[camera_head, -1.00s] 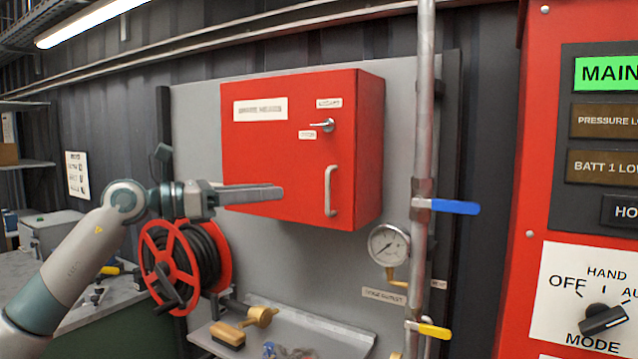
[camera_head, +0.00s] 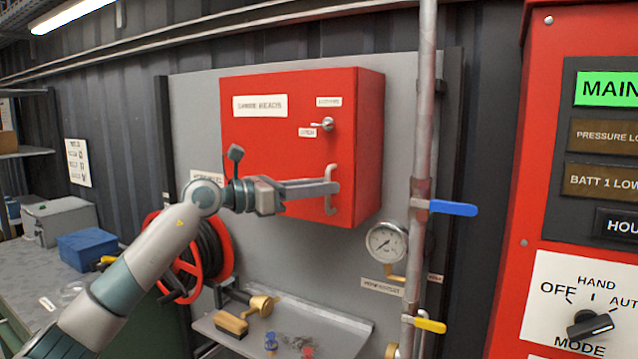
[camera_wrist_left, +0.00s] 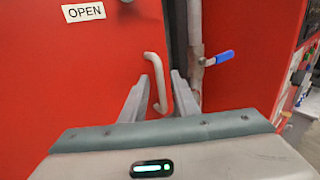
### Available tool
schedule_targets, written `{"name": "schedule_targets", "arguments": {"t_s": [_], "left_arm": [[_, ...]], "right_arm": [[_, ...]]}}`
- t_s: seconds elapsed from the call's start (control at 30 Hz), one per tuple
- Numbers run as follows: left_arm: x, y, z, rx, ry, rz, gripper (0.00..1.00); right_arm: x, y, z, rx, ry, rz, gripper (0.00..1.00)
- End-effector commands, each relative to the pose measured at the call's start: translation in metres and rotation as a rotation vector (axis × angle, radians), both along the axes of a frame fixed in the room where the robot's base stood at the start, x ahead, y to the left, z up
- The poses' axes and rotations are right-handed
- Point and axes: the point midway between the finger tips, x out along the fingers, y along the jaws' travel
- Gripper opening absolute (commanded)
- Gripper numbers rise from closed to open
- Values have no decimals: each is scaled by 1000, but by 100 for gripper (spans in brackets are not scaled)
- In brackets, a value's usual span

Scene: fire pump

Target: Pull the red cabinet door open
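The red cabinet (camera_head: 365,150) hangs on a grey panel, and its door (camera_head: 270,145) looks flush with the box. The door has a pale vertical bar handle (camera_head: 330,207) near its right edge and a small metal latch (camera_head: 325,124) above it. My left gripper (camera_head: 335,188) is at the handle and partly covers it. In the left wrist view, its two fingers (camera_wrist_left: 158,82) are apart, one on each side of the handle (camera_wrist_left: 155,68). I cannot tell whether either finger touches the bar. My right gripper is not in view.
A vertical pipe (camera_head: 423,130) with a blue lever (camera_head: 453,208) and a pressure gauge (camera_head: 386,243) stand right of the cabinet. A red hose reel (camera_head: 222,240) is below left. A shelf (camera_head: 345,335) holds a brush (camera_head: 231,323). A red control panel (camera_head: 535,150) is at right.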

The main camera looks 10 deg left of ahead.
Motion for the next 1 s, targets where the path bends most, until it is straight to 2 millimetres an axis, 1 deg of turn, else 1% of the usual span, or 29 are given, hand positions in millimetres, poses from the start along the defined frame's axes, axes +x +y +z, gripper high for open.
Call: {"name": "schedule_targets", "arguments": {"t_s": [0.23,0.27,0.3,0.37,0.73,0.87,1.0], "left_arm": [[0,0,0,0,0,0,28],[0,0,0,0,0,0,23],[0,0,0,0,0,0,14],[0,0,0,0,0,0,0],[-3,2,-1,1,0,-11,0],[-11,7,-2,0,0,-35,0],[-25,17,-3,0,0,-83,0]], "right_arm": [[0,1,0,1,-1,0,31],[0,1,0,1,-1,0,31],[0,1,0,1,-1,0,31],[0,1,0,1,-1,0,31],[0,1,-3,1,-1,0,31],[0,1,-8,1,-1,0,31],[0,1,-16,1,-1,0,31]]}}
